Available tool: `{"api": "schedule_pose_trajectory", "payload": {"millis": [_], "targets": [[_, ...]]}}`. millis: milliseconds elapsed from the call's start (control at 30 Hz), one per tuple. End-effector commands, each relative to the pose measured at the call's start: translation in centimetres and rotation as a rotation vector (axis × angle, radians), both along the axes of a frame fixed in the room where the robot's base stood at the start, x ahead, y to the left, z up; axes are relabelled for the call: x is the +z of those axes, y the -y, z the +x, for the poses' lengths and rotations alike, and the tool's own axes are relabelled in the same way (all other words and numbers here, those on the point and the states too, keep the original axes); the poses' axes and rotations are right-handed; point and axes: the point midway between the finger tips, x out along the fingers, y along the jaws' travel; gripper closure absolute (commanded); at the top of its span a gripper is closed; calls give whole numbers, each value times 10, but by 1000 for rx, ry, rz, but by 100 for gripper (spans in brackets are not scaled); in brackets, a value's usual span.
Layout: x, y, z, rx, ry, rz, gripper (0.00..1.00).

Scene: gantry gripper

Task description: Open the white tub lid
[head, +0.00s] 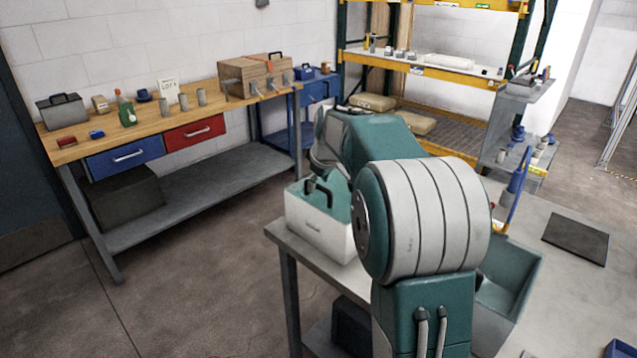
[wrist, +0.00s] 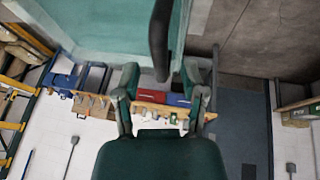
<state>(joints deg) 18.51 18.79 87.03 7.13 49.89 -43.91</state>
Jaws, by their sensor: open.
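The white tub (head: 318,230) stands on a grey table, its teal lid (head: 339,191) in place with a black handle (head: 318,192) on top. In the wrist view the lid (wrist: 95,28) fills the upper left, and the dark handle (wrist: 160,38) reaches down from the top edge. My gripper (wrist: 160,78) is open, with one finger on each side of the handle's lower end in the picture. I see gaps on both sides, but cannot tell the depth between them. In the head view my arm hides the gripper's fingers and part of the tub.
A teal open bin (head: 510,285) is to the right behind my arm. A wooden workbench (head: 75,147) with cups, a bottle and a wooden box is at the left. A shelf rack (head: 430,72) stands at the back. Floor is clear between workbench and grey table.

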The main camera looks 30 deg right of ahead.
Motion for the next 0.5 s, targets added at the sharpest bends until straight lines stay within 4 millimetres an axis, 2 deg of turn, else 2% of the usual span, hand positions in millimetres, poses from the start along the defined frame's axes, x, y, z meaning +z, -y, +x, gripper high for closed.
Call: {"api": "schedule_pose_trajectory", "payload": {"millis": [333, 433, 467, 500], "targets": [[-5, 0, 2, 0, 0, 1, 46], [-5, 0, 2, 0, 0, 0, 91], [-5, 0, 2, 0, 0, 0, 100], [-5, 0, 2, 0, 0, 0, 100]]}}
